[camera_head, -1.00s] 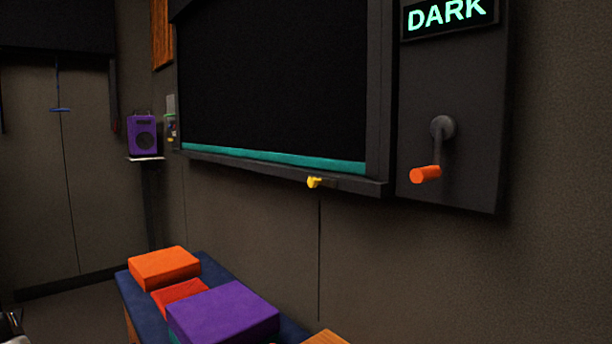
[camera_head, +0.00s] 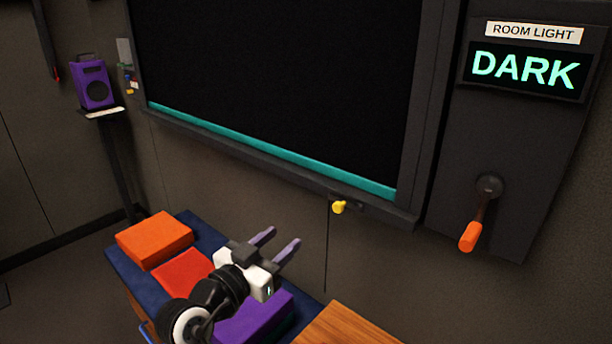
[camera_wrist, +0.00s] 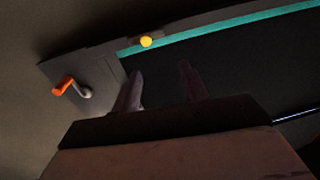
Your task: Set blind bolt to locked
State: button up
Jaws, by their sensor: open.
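The yellow knob (camera_head: 339,207), which looks like the blind bolt, sticks out from the dark bottom rail (camera_head: 270,168) of the black blind (camera_head: 280,80), near the rail's right end. In the wrist view the yellow knob (camera_wrist: 146,42) shows beyond my fingertips, beside the teal strip. My gripper (camera_head: 279,241) is open and empty, with two purple fingers pointing up toward the rail. It appears below and left of the knob, apart from it. The fingers also show in the wrist view (camera_wrist: 160,76). The knob's slot and any lock marking are too small to read.
A panel reading DARK, with an orange-handled crank (camera_head: 472,234), hangs right of the blind. Below, a dark blue bench (camera_head: 202,226) carries orange, red and purple blocks beside a wooden top (camera_head: 345,326). A purple speaker (camera_head: 93,84) stands at left. The wall below the rail is clear.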

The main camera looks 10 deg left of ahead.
jog(key=d+g+h, duration=0.1)
jog(key=d, duration=0.1)
jog(key=m+p, duration=0.1)
jog(key=p, duration=0.4)
send_near(336, 208)
jog(key=x, duration=0.7)
jog(key=shift+r, duration=0.1)
jog(key=shift+w+d, duration=0.35)
jog(key=shift+w, duration=0.15)
jog(key=shift+c, duration=0.4)
grip_shut()
